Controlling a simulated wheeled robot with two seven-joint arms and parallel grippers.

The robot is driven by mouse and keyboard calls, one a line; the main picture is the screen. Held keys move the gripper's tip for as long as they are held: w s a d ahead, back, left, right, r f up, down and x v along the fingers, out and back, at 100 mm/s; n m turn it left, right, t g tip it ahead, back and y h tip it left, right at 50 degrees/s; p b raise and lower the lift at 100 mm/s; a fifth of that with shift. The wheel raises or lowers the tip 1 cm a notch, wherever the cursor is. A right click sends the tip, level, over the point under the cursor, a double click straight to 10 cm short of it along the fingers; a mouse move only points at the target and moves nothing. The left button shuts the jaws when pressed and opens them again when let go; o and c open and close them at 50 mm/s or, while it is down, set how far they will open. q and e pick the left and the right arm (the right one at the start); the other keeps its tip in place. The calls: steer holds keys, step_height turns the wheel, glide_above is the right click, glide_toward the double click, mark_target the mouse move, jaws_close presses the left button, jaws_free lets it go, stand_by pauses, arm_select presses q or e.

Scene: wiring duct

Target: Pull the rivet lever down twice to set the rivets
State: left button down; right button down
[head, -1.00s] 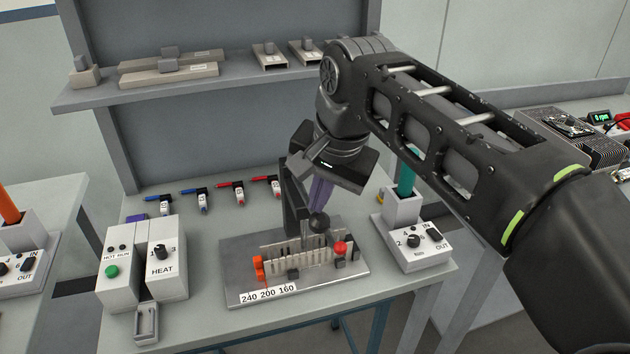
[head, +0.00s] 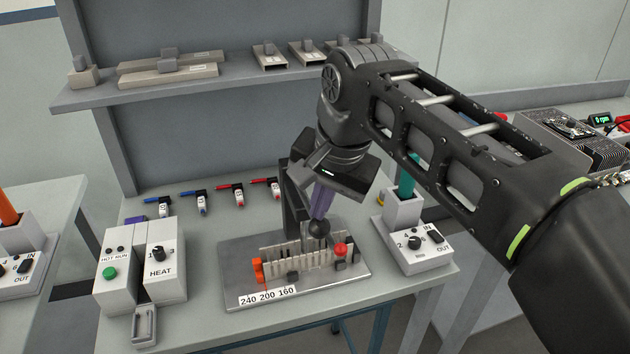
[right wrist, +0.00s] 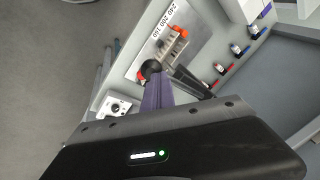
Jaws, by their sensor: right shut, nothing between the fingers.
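The rivet lever ends in a black ball knob (head: 318,229), which stands over the duct fixture in the head view. A dark upright post (head: 293,205) rises behind it, partly hidden by my gripper. My right gripper (head: 320,215) has purple fingers, shut and pointing down, with their tips at the top of the knob. Nothing shows between them. In the right wrist view the fingers (right wrist: 156,92) end at the black knob (right wrist: 150,68); I cannot tell if they press on it. A slotted grey duct (head: 300,257) lies on the metal plate (head: 335,282) below. My left gripper is out of view.
A red knob (head: 340,249) and an orange piece (head: 258,270) sit on the fixture. A heat control box (head: 165,262) stands left, an IN/OUT box (head: 425,258) right. Several red and blue tools (head: 232,195) lie behind. A shelf (head: 230,82) spans the back.

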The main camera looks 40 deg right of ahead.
steer(key=shift+s+a+f+b, duration=0.1)
steer(key=shift+s+f+b, duration=0.2)
steer(key=shift+f+b, duration=0.35)
steer(key=shift+s+a+f+b, duration=0.1)
steer(key=shift+s+f+b, duration=0.2)
steer(key=shift+f+b, duration=0.3)
stand_by(1.1)
steer(key=shift+r, duration=0.1)
stand_by(0.5)
steer(key=shift+w+d+r+p, duration=0.15)
steer(key=shift+w+r+p, duration=0.25)
steer(key=shift+r+p, duration=0.5)
steer(key=shift+w+d+r+p, duration=0.1)
steer(key=shift+w+r+p, duration=0.3)
steer(key=shift+r+p, duration=0.4)
steer(key=shift+w+d+r+p, duration=0.15)
steer(key=shift+w+r+p, duration=0.25)
steer(key=shift+r+p, duration=0.5)
steer(key=shift+w+d+r+p, duration=0.15)
steer(key=shift+w+r+p, duration=0.25)
steer(key=shift+r+p, duration=0.35)
steer(key=shift+w+d+r+p, duration=0.1)
steer(key=shift+w+r+p, duration=0.25)
steer(key=shift+r+p, duration=0.45)
steer(key=shift+w+d+r+p, duration=0.15)
steer(key=shift+w+r+p, duration=0.35)
steer(key=shift+p, duration=0.4)
steer(key=shift+s+r, duration=0.1)
